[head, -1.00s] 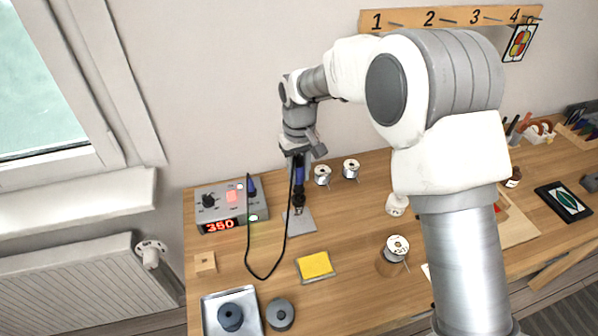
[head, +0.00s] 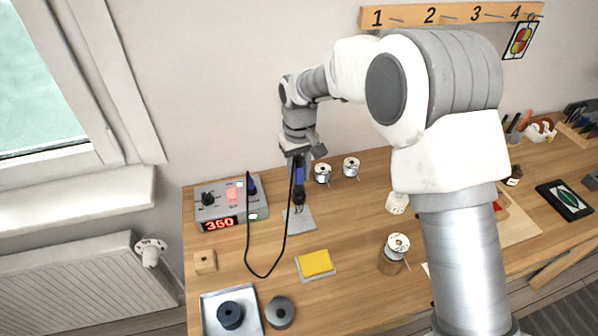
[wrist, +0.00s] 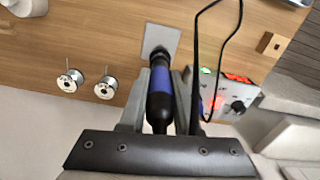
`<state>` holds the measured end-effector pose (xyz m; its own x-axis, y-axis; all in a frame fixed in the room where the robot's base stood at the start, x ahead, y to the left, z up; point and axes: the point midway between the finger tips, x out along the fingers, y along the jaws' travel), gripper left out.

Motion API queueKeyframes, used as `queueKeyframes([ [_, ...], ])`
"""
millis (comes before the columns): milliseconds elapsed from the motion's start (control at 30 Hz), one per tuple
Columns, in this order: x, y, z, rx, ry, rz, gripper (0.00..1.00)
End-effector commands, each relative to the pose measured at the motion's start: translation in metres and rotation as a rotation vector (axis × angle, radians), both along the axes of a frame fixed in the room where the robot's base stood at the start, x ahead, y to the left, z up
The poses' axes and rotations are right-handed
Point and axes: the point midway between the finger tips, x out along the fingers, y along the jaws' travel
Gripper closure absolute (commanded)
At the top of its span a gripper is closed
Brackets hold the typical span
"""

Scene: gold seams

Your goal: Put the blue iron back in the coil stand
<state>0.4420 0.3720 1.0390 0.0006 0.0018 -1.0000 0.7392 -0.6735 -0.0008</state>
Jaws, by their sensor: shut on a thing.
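My gripper (wrist: 163,85) is shut on the blue iron (wrist: 160,98), which has a black handle with a blue band. In the head view the blue iron (head: 299,176) hangs upright below my wrist, its lower end at the coil stand. The coil stand's grey base plate (head: 301,221) lies on the bench, and it also shows in the wrist view (wrist: 168,35). The iron's tip and most of the coil are hidden, so I cannot tell how far the tip is inside.
The soldering station (head: 230,205) with a red 350 display stands to the left; a black cable (head: 252,262) loops from it. A yellow sponge (head: 315,263) lies in front of the stand. Solder spools (head: 322,173) stand behind right. A tray (head: 210,313) is at front left.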

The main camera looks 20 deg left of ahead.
Motion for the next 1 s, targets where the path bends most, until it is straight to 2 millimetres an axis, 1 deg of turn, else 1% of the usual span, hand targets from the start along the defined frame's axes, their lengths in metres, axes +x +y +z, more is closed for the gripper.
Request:
queueKeyframes([
  [867, 0.000, 0.000, -0.022, 0.000, 0.000, 0.000, 1.00],
  [900, 0.000, 0.000, -0.021, 0.001, -0.001, 0.000, 0.62],
  [967, 0.000, 0.000, -0.021, 0.000, 0.000, 0.000, 0.51],
  [1000, 0.000, 0.000, -0.021, 0.000, 0.000, 0.000, 0.44],
])
